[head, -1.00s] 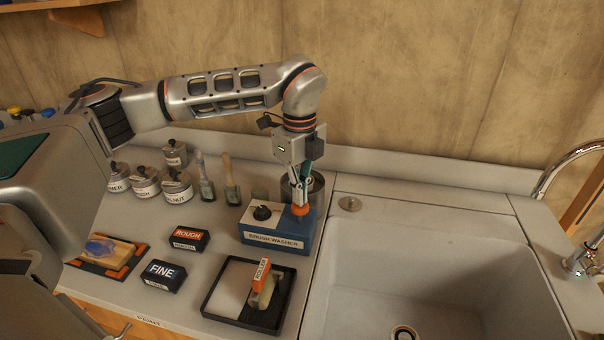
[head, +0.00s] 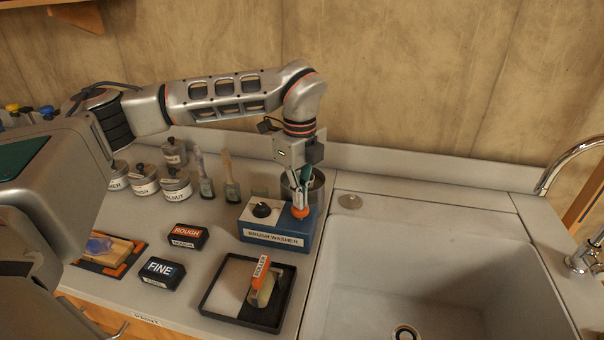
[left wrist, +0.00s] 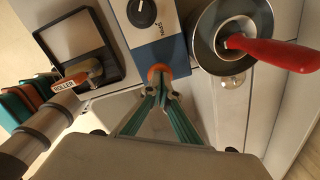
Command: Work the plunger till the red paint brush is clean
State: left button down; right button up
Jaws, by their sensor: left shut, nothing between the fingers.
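The brush washer (head: 268,225) is a blue and white box with a black knob on the counter left of the sink. Its orange plunger (head: 299,212) is at the right of its top, under my left gripper (head: 301,200). The left gripper points down, shut and empty, with its tips at the plunger. In the left wrist view the teal fingers (left wrist: 162,92) meet at the orange cap (left wrist: 160,72). The red paint brush (left wrist: 275,53) leans in a metal pot (left wrist: 205,42) beside the washer; its bristles are hidden. My right gripper is not in view.
A black tray with a roller (head: 262,283), the ROUGH (head: 187,236) and FINE (head: 163,273) blocks are in front. Tins (head: 176,185) and two upright brushes (head: 231,180) stand at the back left. The sink (head: 430,270) is empty at right.

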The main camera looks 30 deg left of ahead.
pick_arm(q)
jog(key=shift+f+b, duration=0.4)
jog(key=shift+f, duration=0.45)
jog(key=shift+r+p, duration=1)
jog(key=shift+r, duration=0.85)
jog(key=shift+r+p, duration=0.1)
jog(key=shift+p, duration=0.2)
jog(key=shift+r+p, duration=0.65)
jog(key=shift+r, duration=0.3)
notch_tip(320, 180, up, 2)
jog(key=shift+r+p, duration=0.1)
jog(key=shift+p, duration=0.4)
jog(key=shift+r, duration=0.85)
jog(key=shift+s+f, duration=0.1)
jog(key=shift+s, duration=0.05)
